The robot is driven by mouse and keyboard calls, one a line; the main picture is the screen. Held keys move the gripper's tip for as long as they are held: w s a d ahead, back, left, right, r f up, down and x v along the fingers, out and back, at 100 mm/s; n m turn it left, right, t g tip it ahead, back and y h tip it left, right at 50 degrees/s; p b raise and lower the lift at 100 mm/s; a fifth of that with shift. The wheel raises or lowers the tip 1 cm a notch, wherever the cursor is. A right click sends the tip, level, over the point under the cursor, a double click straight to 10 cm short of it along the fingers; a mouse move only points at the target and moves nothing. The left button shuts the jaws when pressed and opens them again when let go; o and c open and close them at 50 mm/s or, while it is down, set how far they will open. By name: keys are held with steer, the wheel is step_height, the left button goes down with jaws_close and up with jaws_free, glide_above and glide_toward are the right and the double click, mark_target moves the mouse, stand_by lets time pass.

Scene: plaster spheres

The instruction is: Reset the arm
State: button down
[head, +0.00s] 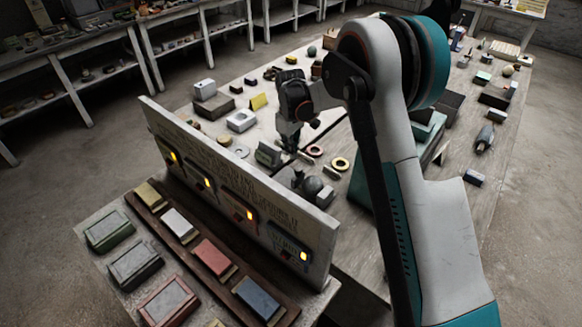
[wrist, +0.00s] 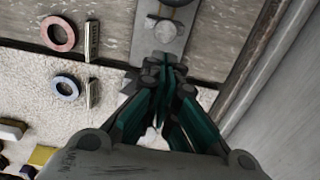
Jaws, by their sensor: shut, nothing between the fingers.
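My gripper (head: 290,140) hangs from my arm over the cluttered table, behind the upright panel in the head view. In the wrist view my gripper (wrist: 165,65) points down with its teal fingers together and nothing between them. Its tips are over the near end of a grey plate (wrist: 178,40) that bears a round knob (wrist: 165,30). I cannot tell whether the tips touch the plate. The arm blocks part of the table in the head view.
An upright panel (head: 240,190) with several lit yellow indicators stands in front of the gripper. Coloured blocks, such as a blue one (head: 257,297), lie before it. Rings (head: 340,163) and small boxes (head: 241,121) surround the gripper. Shelves (head: 205,20) line the back.

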steer(key=shift+r, duration=0.9)
steer(key=shift+d+r, duration=0.1)
steer(key=s+d+r+m+t+b, duration=0.2)
steer(key=s+d+r, duration=0.2)
steer(key=s+r, duration=0.35)
steer(key=s+d+r+m+t+b, duration=0.1)
steer(key=s+d+r+m+b, duration=0.1)
steer(key=s+d+r, duration=0.4)
steer(key=s+d+f+m+t+b, duration=0.1)
steer(key=s+m+t+b, duration=0.1)
steer(key=s, duration=1)
steer(key=s+d+f+m+t+b, duration=0.1)
steer(key=s+d+m+t+b, duration=0.1)
steer(key=s, duration=1)
steer(key=shift+f+m+b, duration=0.2)
steer(key=shift+m+b, duration=0.25)
steer(key=shift+m, duration=0.05)
